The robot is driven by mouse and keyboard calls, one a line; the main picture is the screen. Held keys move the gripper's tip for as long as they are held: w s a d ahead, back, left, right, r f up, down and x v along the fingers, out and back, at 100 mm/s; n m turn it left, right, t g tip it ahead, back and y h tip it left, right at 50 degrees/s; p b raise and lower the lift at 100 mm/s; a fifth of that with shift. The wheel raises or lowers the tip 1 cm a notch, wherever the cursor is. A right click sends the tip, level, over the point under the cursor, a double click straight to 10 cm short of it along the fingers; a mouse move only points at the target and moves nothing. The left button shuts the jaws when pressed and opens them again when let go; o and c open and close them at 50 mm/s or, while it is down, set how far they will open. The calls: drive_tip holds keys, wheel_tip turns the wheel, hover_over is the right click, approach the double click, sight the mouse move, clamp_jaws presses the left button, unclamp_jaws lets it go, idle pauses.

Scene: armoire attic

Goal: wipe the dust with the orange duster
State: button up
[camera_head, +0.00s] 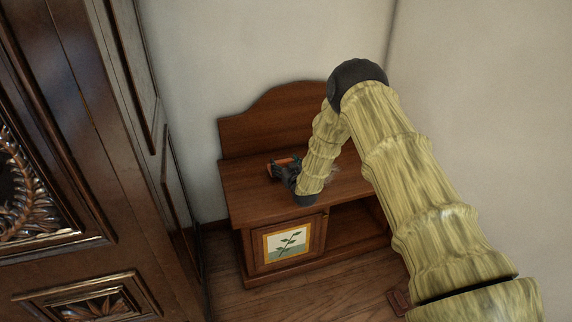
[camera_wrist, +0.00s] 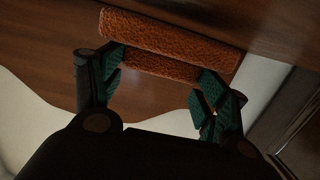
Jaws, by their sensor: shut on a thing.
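The orange duster (camera_head: 284,161) is at the left part of the top of a low wooden cabinet (camera_head: 245,183). In the wrist view the duster (camera_wrist: 172,32) is a rough orange-brown bar with a second bar beneath it, lying across the fingers. My gripper (camera_head: 283,171) is shut on the duster, with its green-padded fingers on either side in the wrist view (camera_wrist: 163,66). I cannot tell whether the duster touches the cabinet top. A faint pale, wispy patch that looks like dust (camera_head: 334,173) shows just right of my forearm; my arm hides part of the top.
The cabinet has a raised curved backboard (camera_head: 270,120), a door with a leaf picture (camera_head: 287,243) and an open shelf (camera_head: 352,228). A large carved dark armoire (camera_head: 110,190) stands close on the left. Pale walls close off the back and right.

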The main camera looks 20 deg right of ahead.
drive_tip(key=shift+r+p, duration=1.7)
drive_tip(key=shift+r, duration=1.1)
drive_tip(key=shift+r+p, duration=0.85)
drive_tip(key=shift+r, duration=0.7)
